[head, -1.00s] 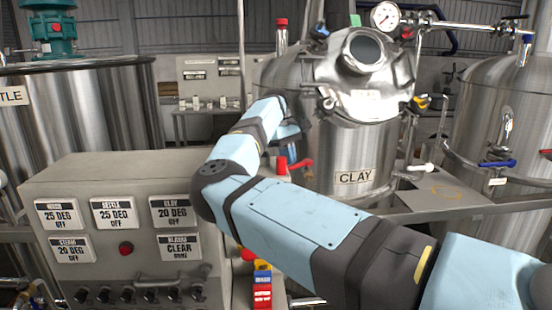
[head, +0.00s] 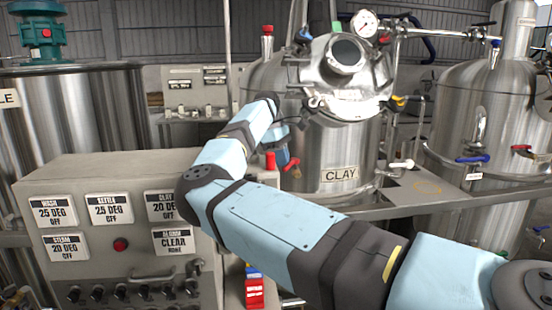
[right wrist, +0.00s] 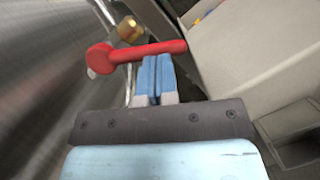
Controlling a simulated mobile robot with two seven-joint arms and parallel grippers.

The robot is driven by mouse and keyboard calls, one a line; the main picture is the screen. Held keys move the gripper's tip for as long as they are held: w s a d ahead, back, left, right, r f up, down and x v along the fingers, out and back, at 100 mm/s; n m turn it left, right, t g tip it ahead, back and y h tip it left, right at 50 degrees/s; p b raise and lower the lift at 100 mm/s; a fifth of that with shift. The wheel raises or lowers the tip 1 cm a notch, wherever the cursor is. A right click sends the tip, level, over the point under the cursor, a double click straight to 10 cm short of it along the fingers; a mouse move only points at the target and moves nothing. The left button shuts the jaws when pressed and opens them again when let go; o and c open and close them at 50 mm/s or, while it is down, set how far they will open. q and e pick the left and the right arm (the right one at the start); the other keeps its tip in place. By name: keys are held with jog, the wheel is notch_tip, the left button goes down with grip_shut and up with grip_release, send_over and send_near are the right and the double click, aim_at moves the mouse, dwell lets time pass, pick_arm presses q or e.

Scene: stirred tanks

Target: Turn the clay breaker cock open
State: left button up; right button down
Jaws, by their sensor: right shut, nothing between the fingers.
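The steel tank labelled CLAY (head: 341,174) stands in the middle of the head view. A red lever handle (head: 291,165) shows beside its left side; I cannot read a label on it. In the right wrist view the red lever (right wrist: 150,50) lies nearly level, its round hub at the left by a brass fitting (right wrist: 130,30). My right gripper (right wrist: 156,60) is shut and empty, its blue fingertips right at the lever; I cannot tell if they touch. In the head view the right gripper (head: 281,148) is partly hidden by my arm. My left gripper is not in view.
A grey control cabinet (head: 110,175) with label plates and a red button (head: 120,244) stands at the left, close to my arm. Another steel tank (head: 480,120) with blue and red handles stands at the right. A steel ledge (head: 420,195) runs between the tanks.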

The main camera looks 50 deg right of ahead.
jog(key=shift+s+n, duration=0.15)
jog(key=shift+n, duration=0.15)
jog(key=shift+d, duration=0.1)
dwell(0.4)
jog(key=shift+w+d+r, duration=0.15)
jog(key=shift+w+r, duration=0.2)
jog(key=shift+w, duration=0.15)
